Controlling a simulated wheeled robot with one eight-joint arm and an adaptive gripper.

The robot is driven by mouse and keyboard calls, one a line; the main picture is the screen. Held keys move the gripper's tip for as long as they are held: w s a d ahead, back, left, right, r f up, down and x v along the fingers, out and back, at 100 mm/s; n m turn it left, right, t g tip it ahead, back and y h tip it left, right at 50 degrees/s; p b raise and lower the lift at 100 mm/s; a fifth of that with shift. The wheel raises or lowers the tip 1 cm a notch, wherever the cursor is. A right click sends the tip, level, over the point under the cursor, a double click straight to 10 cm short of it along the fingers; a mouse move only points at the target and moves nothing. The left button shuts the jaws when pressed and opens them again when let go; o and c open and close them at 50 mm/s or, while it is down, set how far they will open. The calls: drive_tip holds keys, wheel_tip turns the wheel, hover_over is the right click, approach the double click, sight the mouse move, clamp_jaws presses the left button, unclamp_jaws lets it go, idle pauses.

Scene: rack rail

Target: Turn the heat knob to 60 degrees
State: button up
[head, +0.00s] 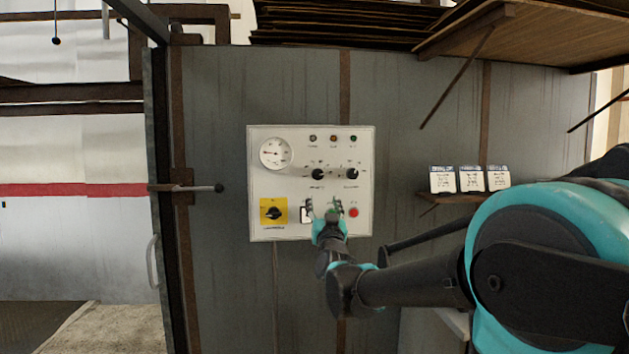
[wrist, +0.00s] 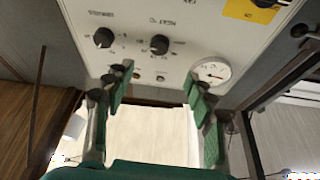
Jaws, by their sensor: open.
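The white control panel (head: 262,181) hangs on the grey wall and carries two black knobs. The left knob (head: 318,174) is beside the round gauge; it also shows in the wrist view (wrist: 159,44), where its inverted label seems to end in °C. The right knob (head: 352,174) also shows in the wrist view (wrist: 103,37). The knobs' exact settings are too small to read. My gripper (head: 324,207) is in front of the panel's lower part, below the knobs. In the wrist view its green-padded fingers (wrist: 158,75) are spread with nothing between them, apart from both knobs.
The panel also holds a gauge (head: 275,153), a yellow switch plate (head: 265,204), a red button (head: 353,212) and small lamps. A lever handle (head: 205,188) sticks out at left. Right of the panel, a small shelf (head: 450,198) bears white cards, and a wooden shelf (head: 540,35) overhangs.

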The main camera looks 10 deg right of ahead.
sight(318, 176)
drive_tip(key=x, duration=1.4)
drive_tip(key=c, duration=1.2)
drive_tip(key=shift+o, duration=0.2)
